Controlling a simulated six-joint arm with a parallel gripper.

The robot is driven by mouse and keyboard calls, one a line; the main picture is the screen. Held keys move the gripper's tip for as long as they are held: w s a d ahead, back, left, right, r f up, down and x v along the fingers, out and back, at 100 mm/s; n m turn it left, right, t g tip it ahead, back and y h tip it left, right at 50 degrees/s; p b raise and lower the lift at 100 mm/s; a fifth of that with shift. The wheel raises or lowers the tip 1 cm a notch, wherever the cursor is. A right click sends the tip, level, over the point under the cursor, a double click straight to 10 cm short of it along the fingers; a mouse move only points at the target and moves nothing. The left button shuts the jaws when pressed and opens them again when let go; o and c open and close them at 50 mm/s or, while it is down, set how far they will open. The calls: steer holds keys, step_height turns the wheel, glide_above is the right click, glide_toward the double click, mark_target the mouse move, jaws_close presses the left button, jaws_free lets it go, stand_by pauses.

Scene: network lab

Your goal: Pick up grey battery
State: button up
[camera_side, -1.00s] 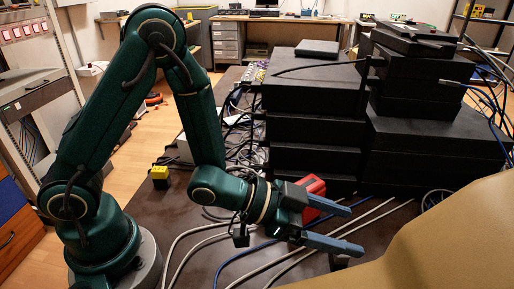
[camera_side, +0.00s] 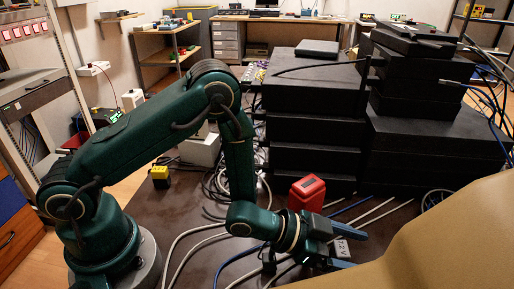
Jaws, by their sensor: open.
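The grey battery (camera_side: 341,247), marked "7.2V", shows between the two blue-grey fingers of my gripper (camera_side: 352,250), low in the picture right of centre. One finger passes on its far side and the other on its near side. My gripper is open, and I cannot tell whether either finger touches the battery. Most of the battery is hidden by the fingers and gripper body.
A red block (camera_side: 307,193) stands just behind my gripper. A yellow and black block (camera_side: 160,176) is at the left. Cables (camera_side: 192,232) cross the dark table. Stacked black equipment (camera_side: 315,130) blocks the back; a tan rounded surface (camera_side: 450,240) fills the lower right.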

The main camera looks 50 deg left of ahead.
jaws_close()
stand_by(0.4)
